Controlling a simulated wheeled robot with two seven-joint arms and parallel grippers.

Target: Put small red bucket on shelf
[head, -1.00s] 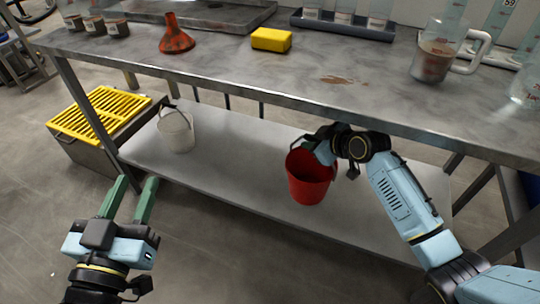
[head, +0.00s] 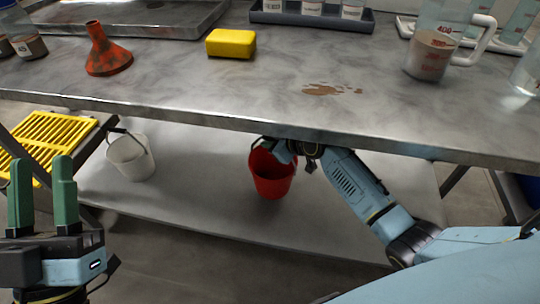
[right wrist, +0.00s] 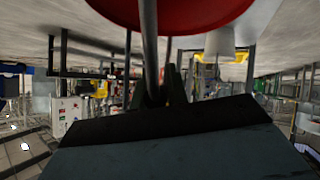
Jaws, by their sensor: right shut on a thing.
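The small red bucket (head: 272,178) is upright over the lower shelf (head: 200,215), below the table's front edge. I cannot tell whether its base touches the shelf. My right gripper (head: 275,148) is shut on it near its rim or handle; the fingertips are partly hidden by the table edge and the bucket. In the right wrist view the red bucket (right wrist: 185,12) fills the top centre, just beyond the gripper. My left gripper (head: 42,165), with green fingers, is open and empty at the lower left, away from the bucket.
A white bucket (head: 131,157) stands on the shelf's left part. A yellow grate (head: 45,140) is beyond the shelf's left end. The table (head: 200,85) overhangs the shelf and carries a funnel (head: 105,50), a yellow sponge (head: 231,43) and a jug (head: 433,50). Bare shelf lies between the buckets.

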